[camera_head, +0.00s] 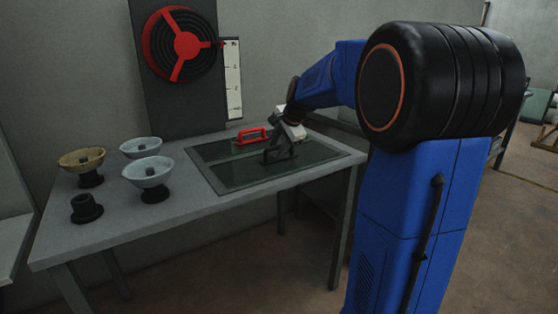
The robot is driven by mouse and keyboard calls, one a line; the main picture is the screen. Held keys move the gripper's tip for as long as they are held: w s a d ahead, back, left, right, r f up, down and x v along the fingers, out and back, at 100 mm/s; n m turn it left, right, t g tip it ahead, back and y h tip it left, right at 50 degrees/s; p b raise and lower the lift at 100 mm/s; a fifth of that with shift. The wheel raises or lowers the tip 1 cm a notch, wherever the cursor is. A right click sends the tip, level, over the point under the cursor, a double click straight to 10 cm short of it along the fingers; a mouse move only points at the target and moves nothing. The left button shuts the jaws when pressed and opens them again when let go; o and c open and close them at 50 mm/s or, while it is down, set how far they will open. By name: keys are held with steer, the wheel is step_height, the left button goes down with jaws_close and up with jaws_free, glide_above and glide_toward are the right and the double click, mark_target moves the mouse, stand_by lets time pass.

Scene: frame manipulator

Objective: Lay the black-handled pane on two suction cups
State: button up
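The black-handled pane (235,178) is dark glass and lies flat on the right part of the grey table. Its black handle (281,155) stands up from the glass. My gripper (279,149) is at this handle, reaching down from above. The fingers are small and dark against the handle, so I cannot tell whether they are closed on it. The suction cups stand at the left of the table: a yellowish cup (72,163), a pale blue cup (140,148) behind and another pale blue cup (147,172) in front, all facing up on black feet.
A red handle (251,135) stands on glass just behind the black one. A short black stub (86,209) without a bowl stands at the table's (190,214) front left. A dark panel (170,95) with a red-and-black wheel (182,44) and a white scale (232,80) rises behind.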

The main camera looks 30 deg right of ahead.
steer(key=shift+w+f, duration=0.2)
steer(key=shift+f, duration=0.15)
jaws_close()
steer(key=shift+r, duration=0.1)
stand_by(1.1)
